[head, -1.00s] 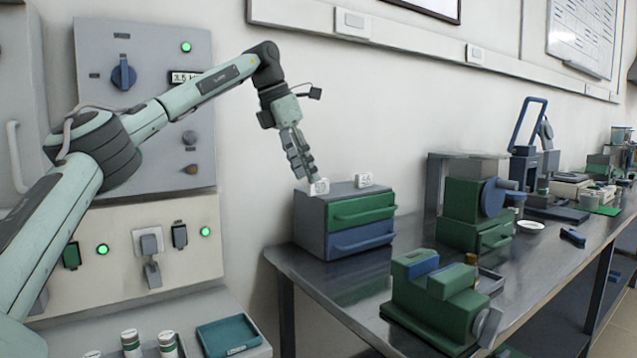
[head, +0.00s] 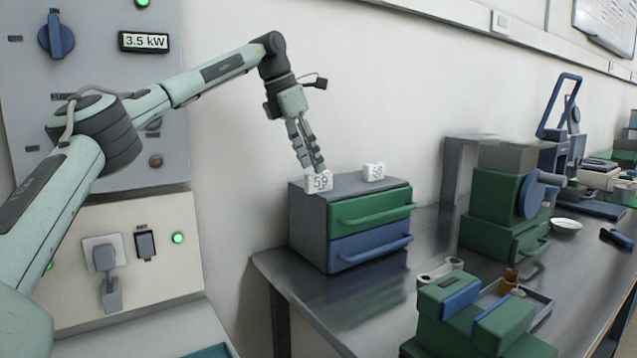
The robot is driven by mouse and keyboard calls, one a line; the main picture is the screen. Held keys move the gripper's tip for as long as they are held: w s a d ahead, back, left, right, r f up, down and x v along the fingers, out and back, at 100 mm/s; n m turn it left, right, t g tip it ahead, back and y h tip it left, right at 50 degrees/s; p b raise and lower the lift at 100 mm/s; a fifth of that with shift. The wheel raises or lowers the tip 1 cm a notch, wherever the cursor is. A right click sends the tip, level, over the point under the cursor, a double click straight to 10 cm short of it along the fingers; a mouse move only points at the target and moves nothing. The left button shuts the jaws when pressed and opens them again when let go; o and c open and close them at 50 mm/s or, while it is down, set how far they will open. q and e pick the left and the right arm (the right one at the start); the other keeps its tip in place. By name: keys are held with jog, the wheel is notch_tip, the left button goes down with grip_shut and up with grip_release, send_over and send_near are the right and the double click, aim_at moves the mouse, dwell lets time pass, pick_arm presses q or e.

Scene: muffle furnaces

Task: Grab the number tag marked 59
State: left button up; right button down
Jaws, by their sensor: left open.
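The white number tag marked 59 (head: 319,182) stands on the near left part of the top of a small drawer cabinet (head: 308,232). A second white tag (head: 374,171), whose number looks like 58 or 56, stands farther right on the same top. My left gripper (head: 312,166) points down just above and behind the 59 tag, its fingers open. Its fingertips are close to the tag's upper edge; I cannot tell if they touch it or straddle it. My right gripper is not in view.
The cabinet has a green drawer (head: 372,213) over a blue drawer (head: 370,244), both with bar handles. It stands on a dark metal bench (head: 345,302). Green machines (head: 492,213) stand to its right. A furnace panel (head: 85,90) and the wall are at left and behind.

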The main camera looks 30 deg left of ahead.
aim_at(318, 176)
pick_arm(q)
jog(key=x, duration=0.5)
jog(key=shift+w+a+r, duration=0.1)
jog(key=shift+w, duration=0.1)
grip_shut()
jog(key=shift+r, duration=0.1)
